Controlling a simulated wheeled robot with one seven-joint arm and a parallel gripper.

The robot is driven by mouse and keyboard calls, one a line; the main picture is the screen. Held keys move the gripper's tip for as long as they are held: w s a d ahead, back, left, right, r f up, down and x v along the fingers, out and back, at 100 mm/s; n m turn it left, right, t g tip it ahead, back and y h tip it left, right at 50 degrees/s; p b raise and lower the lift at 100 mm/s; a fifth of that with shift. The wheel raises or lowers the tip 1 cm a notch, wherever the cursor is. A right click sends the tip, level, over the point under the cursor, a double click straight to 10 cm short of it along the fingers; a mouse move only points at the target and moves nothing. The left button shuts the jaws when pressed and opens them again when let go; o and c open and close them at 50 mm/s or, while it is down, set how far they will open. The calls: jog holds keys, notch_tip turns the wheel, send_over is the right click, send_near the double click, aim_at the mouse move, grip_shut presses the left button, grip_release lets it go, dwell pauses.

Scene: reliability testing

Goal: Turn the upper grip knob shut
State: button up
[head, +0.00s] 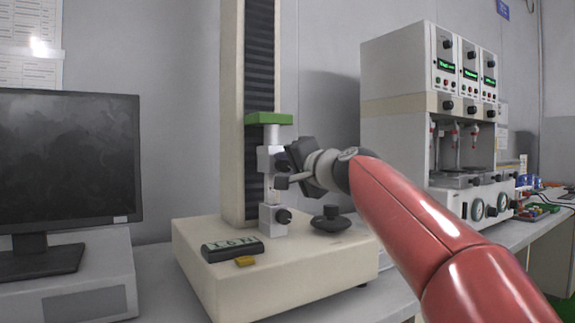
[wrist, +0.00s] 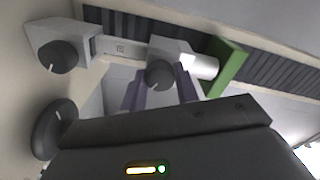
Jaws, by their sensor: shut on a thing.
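The upper grip (head: 266,158) is a light grey block under a green plate (head: 270,119) on the tall test machine. Its dark upper knob (wrist: 160,74) shows in the wrist view, between the two purple fingers of my gripper (wrist: 159,88). My gripper (head: 284,172) is shut on this knob, from the right side in the head view, where it mostly hides the knob. The lower grip (head: 270,222) below has its own dark knob (head: 284,216), which also shows in the wrist view (wrist: 57,57). A pale strip (wrist: 121,47) runs between the grips.
A monitor (head: 66,165) stands left; a white instrument (head: 400,120) stands right.

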jog(key=shift+f, duration=0.1)
dwell(0.3)
jog(key=o, duration=1)
jog(key=shift+c, duration=0.2)
jog(key=shift+d, duration=0.1)
jog(key=b+v, duration=0.2)
jog(key=v, duration=0.5)
jog(key=shift+s+d, duration=0.2)
jog(key=shift+s, duration=0.1)
jog(key=s+d+f+n+g+h+p, duration=0.2)
jog(key=s+d+f+g+h, duration=0.1)
jog(key=s+f, duration=0.6)
jog(key=s+d+f+n+g+h+p, duration=0.2)
jog(key=s+d+f, duration=0.4)
jog(key=s+f, duration=0.4)
jog(key=s+d+f+n+g+h+p, duration=0.2)
jog(key=s+f, duration=0.8)
jog(key=f, duration=0.7)
jog(key=d+g+h+p, duration=0.1)
jog(key=d+g+h, duration=0.1)
jog(key=h, duration=0.1)
jog(key=shift+d, duration=0.4)
